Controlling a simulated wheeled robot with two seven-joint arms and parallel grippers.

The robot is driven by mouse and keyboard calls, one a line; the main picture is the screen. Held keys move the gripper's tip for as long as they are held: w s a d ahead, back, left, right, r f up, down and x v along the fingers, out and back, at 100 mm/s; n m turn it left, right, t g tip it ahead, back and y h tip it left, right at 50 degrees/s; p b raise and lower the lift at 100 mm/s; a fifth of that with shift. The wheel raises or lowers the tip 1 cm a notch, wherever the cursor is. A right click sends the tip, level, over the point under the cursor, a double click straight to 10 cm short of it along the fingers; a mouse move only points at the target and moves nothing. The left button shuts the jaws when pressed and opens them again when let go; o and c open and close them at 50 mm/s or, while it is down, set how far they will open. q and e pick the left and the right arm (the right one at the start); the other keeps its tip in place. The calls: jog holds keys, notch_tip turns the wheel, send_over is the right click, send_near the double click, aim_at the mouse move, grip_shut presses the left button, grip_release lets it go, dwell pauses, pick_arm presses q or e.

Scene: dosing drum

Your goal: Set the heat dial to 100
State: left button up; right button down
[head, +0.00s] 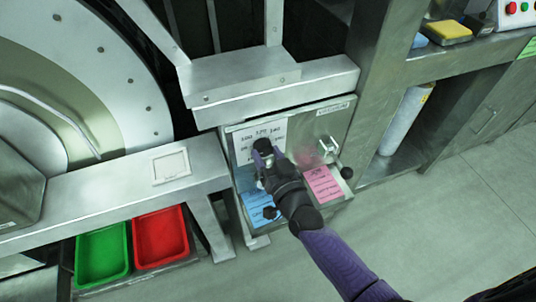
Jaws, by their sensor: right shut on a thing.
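The heat dial's white number plate (245,140) is on the front of a grey metal control box (303,132) in the middle of the head view. Its printed numbers are small; 100, 120 and 140 seem to run along the top. My right gripper (262,156) reaches in from the lower right and is shut on the dark dial knob (263,145) at the plate. The gripper covers the plate's lower part, and I cannot read where the knob points. My left gripper is out of view.
A silver handle or switch (329,145) sits to the right on the box, above a pink label (323,184). A blue label (262,206) is at lower left. Green (103,254) and red (161,237) trays lie left. Floor is clear at lower right.

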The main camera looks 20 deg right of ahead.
jog(key=shift+f+m, duration=0.1)
jog(key=shift+m, duration=0.9)
jog(key=m, duration=0.3)
jog(key=shift+m+b, duration=0.3)
jog(key=shift+m, duration=0.8)
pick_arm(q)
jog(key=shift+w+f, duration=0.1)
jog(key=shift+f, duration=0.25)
pick_arm(e)
jog(key=shift+a+m, duration=0.1)
jog(key=shift+m, duration=0.7)
jog(key=shift+c, duration=1.7)
grip_release()
jog(key=shift+t, duration=0.3)
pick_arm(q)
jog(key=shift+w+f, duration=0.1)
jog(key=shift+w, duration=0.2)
pick_arm(e)
jog(key=shift+o, duration=1.2)
